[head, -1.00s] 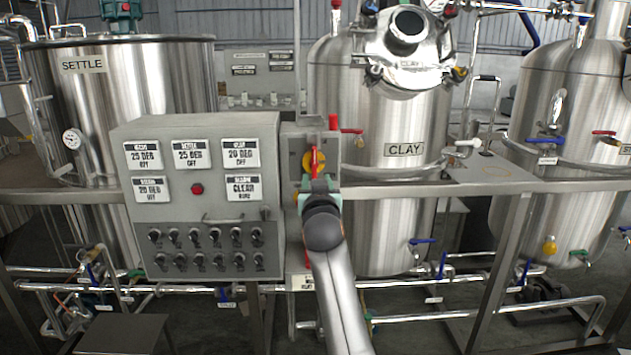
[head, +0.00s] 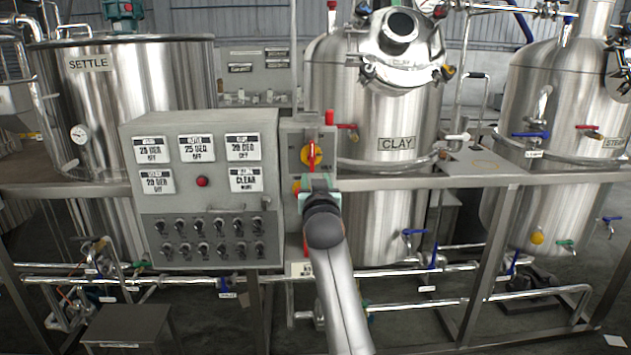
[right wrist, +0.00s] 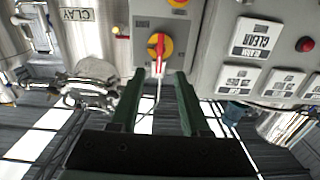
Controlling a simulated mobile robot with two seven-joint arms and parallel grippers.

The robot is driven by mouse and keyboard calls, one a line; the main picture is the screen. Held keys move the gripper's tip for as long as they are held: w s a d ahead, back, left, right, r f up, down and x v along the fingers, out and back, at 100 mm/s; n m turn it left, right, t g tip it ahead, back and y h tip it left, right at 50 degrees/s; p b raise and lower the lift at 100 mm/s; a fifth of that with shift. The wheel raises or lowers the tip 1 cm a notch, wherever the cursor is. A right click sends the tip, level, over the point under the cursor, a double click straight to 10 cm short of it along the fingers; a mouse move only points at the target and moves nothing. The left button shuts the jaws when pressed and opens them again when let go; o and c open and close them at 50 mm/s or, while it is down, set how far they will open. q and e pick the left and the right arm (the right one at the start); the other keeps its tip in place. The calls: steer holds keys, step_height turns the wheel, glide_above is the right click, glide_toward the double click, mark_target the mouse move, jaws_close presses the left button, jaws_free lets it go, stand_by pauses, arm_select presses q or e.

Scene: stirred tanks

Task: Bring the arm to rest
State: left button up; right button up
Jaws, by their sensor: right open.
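My right arm reaches up from the bottom of the head view. Its gripper (head: 318,181) is in front of the grey switch box, just below a red-and-yellow rotary switch (head: 312,155). In the right wrist view the two green fingers (right wrist: 158,98) are apart, with nothing held between them. The switch (right wrist: 158,47) shows beyond the fingertips there, its red handle in line with the gap. I cannot tell whether the fingers touch it. My left gripper is not in view.
A grey control panel (head: 205,205) with display cards and knobs stands left of my right gripper. Behind are the SETTLE tank (head: 150,95), the CLAY tank (head: 375,125) and another tank (head: 555,105). A steel rail (head: 440,182) crosses in front. A small stool (head: 130,325) stands low at left.

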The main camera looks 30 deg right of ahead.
steer(key=shift+f, duration=0.1)
steer(key=s+a+f+n+g+y+p, duration=0.15)
steer(key=s+a+f, duration=0.25)
steer(key=f, duration=0.5)
steer(key=s+a+f+n+y, duration=0.3)
steer(key=a+f, duration=0.1)
steer(key=f, duration=0.5)
steer(key=s+a+f+n+g+y, duration=0.15)
steer(key=s+a+f, duration=0.25)
steer(key=f, duration=0.5)
steer(key=s+a+f+g+y, duration=0.1)
steer(key=s+a+f, duration=0.3)
steer(key=s, duration=0.4)
steer(key=s+a+f+n+g+y+p, duration=0.1)
steer(key=s+a+f, duration=0.3)
steer(key=s, duration=0.4)
steer(key=s+a+f+n+g+y, duration=0.1)
steer(key=s+a+f+y, duration=0.2)
steer(key=s+f, duration=0.3)
steer(key=s+a, duration=0.1)
steer(key=s, duration=0.1)
steer(key=shift+s+p, duration=0.35)
steer(key=shift+p, duration=0.05)
steer(key=shift+a, duration=0.1)
